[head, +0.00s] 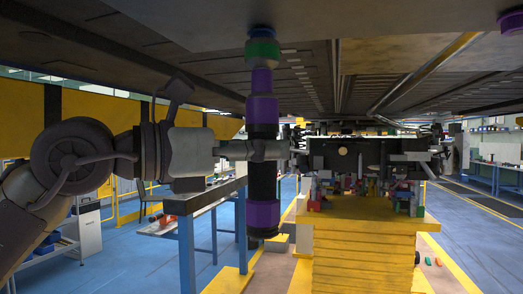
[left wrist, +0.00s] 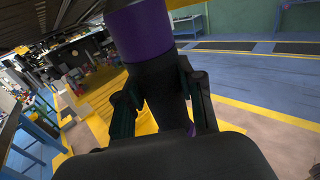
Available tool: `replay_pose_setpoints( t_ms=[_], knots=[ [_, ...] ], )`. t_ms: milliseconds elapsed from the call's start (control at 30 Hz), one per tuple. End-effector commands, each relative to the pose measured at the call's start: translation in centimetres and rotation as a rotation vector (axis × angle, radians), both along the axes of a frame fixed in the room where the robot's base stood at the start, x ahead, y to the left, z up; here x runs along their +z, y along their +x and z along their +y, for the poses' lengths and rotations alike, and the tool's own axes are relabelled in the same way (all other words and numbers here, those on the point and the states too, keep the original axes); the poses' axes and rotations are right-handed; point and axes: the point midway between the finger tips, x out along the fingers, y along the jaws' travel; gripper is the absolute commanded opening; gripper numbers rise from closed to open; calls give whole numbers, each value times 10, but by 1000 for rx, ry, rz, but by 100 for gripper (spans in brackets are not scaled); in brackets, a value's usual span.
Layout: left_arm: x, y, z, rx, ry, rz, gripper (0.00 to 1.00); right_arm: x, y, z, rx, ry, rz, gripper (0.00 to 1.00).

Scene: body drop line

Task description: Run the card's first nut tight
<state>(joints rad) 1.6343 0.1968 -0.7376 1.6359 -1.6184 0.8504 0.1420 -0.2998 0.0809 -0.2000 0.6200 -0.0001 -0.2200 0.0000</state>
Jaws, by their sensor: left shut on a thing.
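A long upright tool (head: 263,118), black with purple bands, stands beneath the dark car-body underside (head: 180,50). Its green collar (head: 262,50) is near the top, and a blue piece (head: 261,32) sits above that against the underside. I cannot tell whether the blue piece belongs to the tool or the body. My left gripper (head: 268,150) is shut around the tool's black middle. In the left wrist view, its fingers (left wrist: 160,105) lie on both sides of the tool (left wrist: 142,32). No nut is clearly visible, and no card shows. My right gripper is out of view.
A yellow stepped stand (head: 365,255) carrying dark machinery (head: 365,155) is right of the tool. A blue-legged bench (head: 187,250) stands behind at left. Another purple piece (head: 511,21) hangs from the underside at far right.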

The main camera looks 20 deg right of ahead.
Motion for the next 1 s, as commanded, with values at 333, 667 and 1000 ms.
replay_pose_setpoints(
  t_ms=[333, 667, 1000],
  knots=[
    [5, -1, 1, 0, -6, -3, 0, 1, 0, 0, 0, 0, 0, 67],
    [8, -1, 1, 0, -6, -3, 0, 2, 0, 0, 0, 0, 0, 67],
    [10, -1, 1, 0, -6, -3, 0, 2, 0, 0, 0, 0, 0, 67]
  ],
)
